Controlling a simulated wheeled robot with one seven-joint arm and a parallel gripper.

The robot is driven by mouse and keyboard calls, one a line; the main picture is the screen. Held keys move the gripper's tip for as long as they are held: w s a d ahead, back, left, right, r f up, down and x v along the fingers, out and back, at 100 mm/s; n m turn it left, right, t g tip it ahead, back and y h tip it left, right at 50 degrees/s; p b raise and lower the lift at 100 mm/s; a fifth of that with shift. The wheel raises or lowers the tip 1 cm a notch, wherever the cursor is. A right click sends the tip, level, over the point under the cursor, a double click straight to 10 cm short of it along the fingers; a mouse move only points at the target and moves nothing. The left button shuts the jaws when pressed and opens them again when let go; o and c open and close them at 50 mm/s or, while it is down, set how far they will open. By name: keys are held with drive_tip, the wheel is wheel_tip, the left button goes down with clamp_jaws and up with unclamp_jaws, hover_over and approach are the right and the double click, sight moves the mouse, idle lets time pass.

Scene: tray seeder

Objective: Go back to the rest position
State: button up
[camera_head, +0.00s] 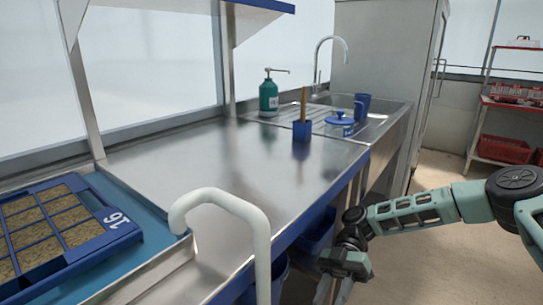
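My gripper (338,270) hangs at the lower right, in front of the bench's front edge and over the floor. It points down, and its fingertips are partly cut off by the bottom of the view, so whether it is open or shut is unclear. I see nothing clearly held in it. My teal and black arm reaches in from the right edge.
A steel bench (190,160) runs along the left, mostly bare. On it are a blue seed tray (128,238), a green pump bottle (268,98), a blue holder (302,131) and a blue mug (362,105). A white curved pipe (262,240) stands left of my gripper. Red shelving (480,125) stands far right.

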drive_tip(key=s+d+r+m+t+h, duration=0.35)
drive_tip(key=d+r+m+t, duration=0.4)
drive_tip(key=d+m, duration=0.35)
drive_tip(key=s+d+r+m+t+h, duration=0.2)
drive_tip(key=d+r+m+t+h, duration=0.5)
drive_tip(key=m, duration=0.6)
drive_tip(key=s+a+r+n+g+y, duration=0.25)
drive_tip(key=s+a+n, duration=0.55)
drive_tip(key=s+a, duration=0.75)
wheel_tip(320, 180, up, 19)
drive_tip(key=w+a+p, duration=0.1)
drive_tip(key=w+p, duration=0.1)
drive_tip(key=p, duration=1.8)
drive_tip(key=shift+a+m+t+p, duration=0.25)
drive_tip(key=shift+m+t+p, duration=0.05)
drive_tip(key=shift+m+p, duration=0.1)
drive_tip(key=shift+w, duration=0.1)
